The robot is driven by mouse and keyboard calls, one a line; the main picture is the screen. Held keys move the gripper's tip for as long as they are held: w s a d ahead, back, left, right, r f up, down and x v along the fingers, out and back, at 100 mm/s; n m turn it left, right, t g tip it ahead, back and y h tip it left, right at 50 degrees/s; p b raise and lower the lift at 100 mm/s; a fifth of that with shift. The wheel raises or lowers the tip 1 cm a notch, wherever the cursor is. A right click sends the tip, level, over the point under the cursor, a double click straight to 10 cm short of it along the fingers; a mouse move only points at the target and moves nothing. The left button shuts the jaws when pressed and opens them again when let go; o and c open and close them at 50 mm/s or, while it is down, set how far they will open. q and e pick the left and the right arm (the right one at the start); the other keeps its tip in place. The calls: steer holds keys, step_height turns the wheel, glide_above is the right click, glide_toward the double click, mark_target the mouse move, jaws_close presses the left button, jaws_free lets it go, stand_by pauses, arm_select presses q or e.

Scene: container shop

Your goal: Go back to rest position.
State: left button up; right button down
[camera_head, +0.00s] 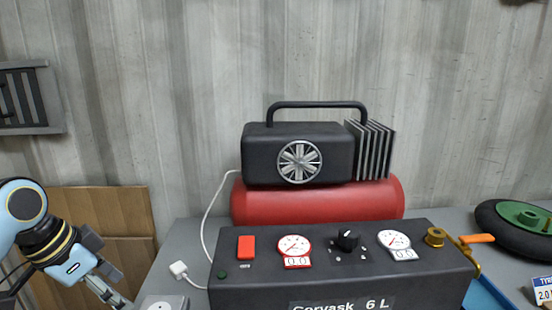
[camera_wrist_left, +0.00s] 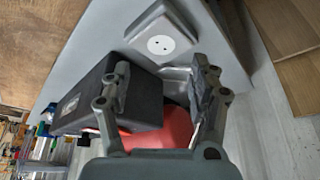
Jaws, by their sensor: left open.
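My left gripper (camera_head: 108,290) is at the lower left in the head view, beside the left end of the grey table and low in the picture; its tips are partly cut off by the lower edge. In the left wrist view its two fingers (camera_wrist_left: 160,82) are spread apart with nothing held between them. My right gripper shows in neither view. The compressor, with a black control box (camera_head: 340,275) and a red tank (camera_head: 315,203), stands on the table to the right of my left gripper.
A grey socket box (camera_wrist_left: 162,40) stands near the table's edge. A white plug (camera_head: 179,268) on a cable lies left of the compressor. A black wheel with a green hub (camera_head: 515,225) is at the right. Cardboard (camera_head: 100,210) leans behind my left arm.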

arm_select(q)
steer(key=s+n+y, duration=0.4)
steer(key=s+n, duration=0.4)
steer(key=s, duration=1.6)
step_height(320, 180, down, 31)
steer(key=s+a+g+b, duration=0.1)
steer(key=s+a+b, duration=0.1)
steer(key=b, duration=0.3)
steer(key=s+a+f+g+b, duration=0.1)
steer(key=s+f+b, duration=0.2)
steer(key=s+f, duration=1.4)
step_height(320, 180, down, 2)
steer(key=shift+s+f, duration=0.1)
steer(key=shift+s, duration=0.15)
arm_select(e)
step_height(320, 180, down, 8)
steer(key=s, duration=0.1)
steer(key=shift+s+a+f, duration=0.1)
